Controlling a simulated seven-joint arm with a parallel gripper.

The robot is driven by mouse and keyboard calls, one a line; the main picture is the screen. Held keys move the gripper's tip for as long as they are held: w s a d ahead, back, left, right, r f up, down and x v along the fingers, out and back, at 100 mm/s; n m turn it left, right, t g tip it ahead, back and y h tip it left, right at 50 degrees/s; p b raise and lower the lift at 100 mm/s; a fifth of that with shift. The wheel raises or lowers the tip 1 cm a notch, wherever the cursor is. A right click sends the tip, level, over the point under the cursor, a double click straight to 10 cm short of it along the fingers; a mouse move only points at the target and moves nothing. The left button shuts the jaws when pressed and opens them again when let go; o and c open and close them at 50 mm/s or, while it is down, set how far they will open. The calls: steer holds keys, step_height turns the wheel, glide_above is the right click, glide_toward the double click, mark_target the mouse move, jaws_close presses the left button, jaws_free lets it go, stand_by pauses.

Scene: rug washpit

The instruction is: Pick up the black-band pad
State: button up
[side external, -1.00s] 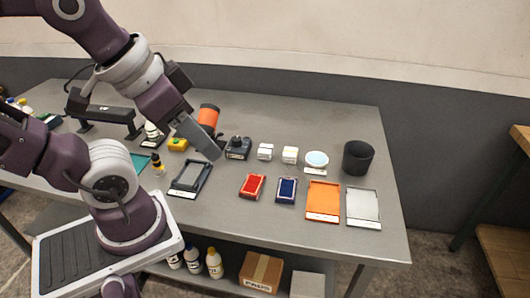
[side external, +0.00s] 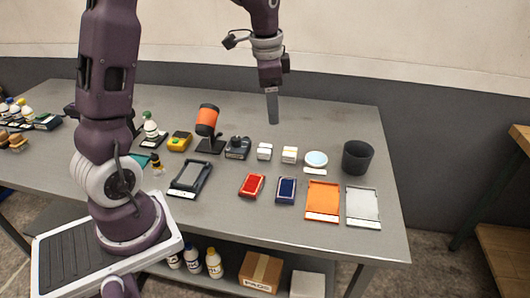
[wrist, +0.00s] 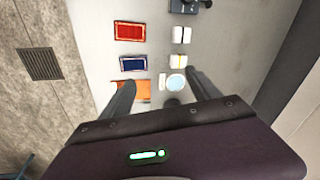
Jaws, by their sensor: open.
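Two small white blocks sit mid-table. The left one (side external: 264,152) seems to have a thin dark band and is the likely black-band pad, though the band is too small to be sure; it also shows in the wrist view (wrist: 181,34). The right one (side external: 290,155) has a yellowish band and also shows in the wrist view (wrist: 178,61). My gripper (side external: 273,121) hangs above the table behind the blocks, pointing down, empty. In the wrist view its fingers (wrist: 161,77) are spread apart, with the blocks beyond their tips.
Red (side external: 252,186) and blue (side external: 286,190) ink pads lie in front. A round pale-blue dish (side external: 316,158) and black cup (side external: 357,158) stand right. A dark stapler-like device (side external: 238,148) and an orange-headed stand (side external: 207,121) are left. Orange (side external: 322,200) and grey (side external: 363,206) trays lie front right.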

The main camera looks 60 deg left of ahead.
mark_target(265, 148)
steer(key=w+a+f+m, duration=0.1)
steer(key=a+f, duration=0.2)
steer(key=f, duration=0.2)
steer(key=w+a+f+m+g, duration=0.1)
steer(key=w+a+f, duration=0.1)
steer(key=a+f, duration=0.1)
steer(key=w+a+f+m, duration=0.1)
steer(key=a+f, duration=0.3)
steer(key=f, duration=0.2)
steer(key=shift+w+f+g+h, duration=0.15)
steer(key=shift+f+g+h, duration=0.15)
steer(key=shift+f+h, duration=0.1)
step_height(265, 148, down, 7)
steer(key=shift+d+f, duration=0.1)
steer(key=shift+d, duration=0.05)
steer(key=c, duration=1.4)
